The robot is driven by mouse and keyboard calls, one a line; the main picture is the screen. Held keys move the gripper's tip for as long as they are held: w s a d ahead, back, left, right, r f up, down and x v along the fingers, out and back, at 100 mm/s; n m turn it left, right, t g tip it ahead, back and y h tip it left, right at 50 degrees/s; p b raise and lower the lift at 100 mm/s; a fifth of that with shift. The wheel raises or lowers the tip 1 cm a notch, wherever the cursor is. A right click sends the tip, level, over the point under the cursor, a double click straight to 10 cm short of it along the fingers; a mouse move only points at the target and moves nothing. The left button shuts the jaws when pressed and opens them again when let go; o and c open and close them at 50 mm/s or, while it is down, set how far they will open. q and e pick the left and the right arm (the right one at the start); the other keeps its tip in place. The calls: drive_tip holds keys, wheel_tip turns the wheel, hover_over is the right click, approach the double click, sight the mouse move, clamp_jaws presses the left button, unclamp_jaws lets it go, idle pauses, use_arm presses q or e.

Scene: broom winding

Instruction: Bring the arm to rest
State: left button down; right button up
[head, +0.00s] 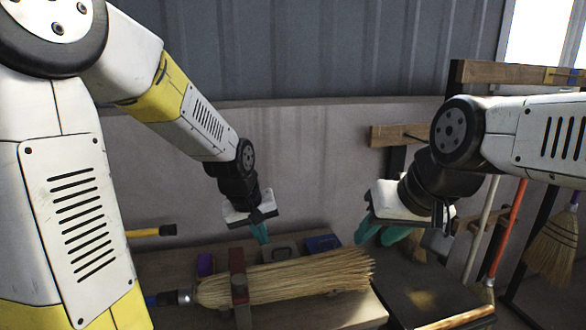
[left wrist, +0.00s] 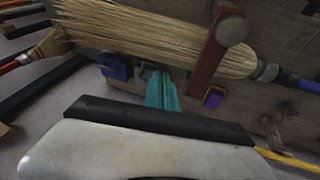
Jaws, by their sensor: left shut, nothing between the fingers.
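My left gripper (head: 262,238) has teal fingers and points down above the workbench, behind the straw broom (head: 310,276). It is shut and empty; its closed fingers also show in the left wrist view (left wrist: 161,92). The broom lies on its side on the bench, its head under a red clamp bar (head: 238,280) and its bristles towards the right. The broom and the red clamp (left wrist: 212,55) also show in the left wrist view. My right gripper (head: 378,240) hangs above the right end of the bench, its teal fingers apart, with nothing seen between them.
A purple block (head: 205,264) and a blue block (head: 323,243) sit at the back of the wooden bench (head: 345,312). A yellow-handled tool (head: 150,232) lies at the left. Another broom (head: 553,240) and several handles stand at the right. A wall is behind.

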use_arm(q)
drive_tip(key=s+a+r+m+t, duration=0.1)
drive_tip(key=s+a+r, duration=0.2)
drive_tip(key=s+r, duration=0.3)
drive_tip(key=s+a+r+m+t, duration=0.1)
drive_tip(key=s+r, duration=0.4)
drive_tip(key=s, duration=0.5)
drive_tip(key=a+m, duration=0.1)
drive_tip(key=a, duration=0.1)
drive_tip(key=shift+a+r, duration=0.3)
drive_tip(key=shift+r, duration=0.05)
drive_tip(key=shift+s, duration=0.1)
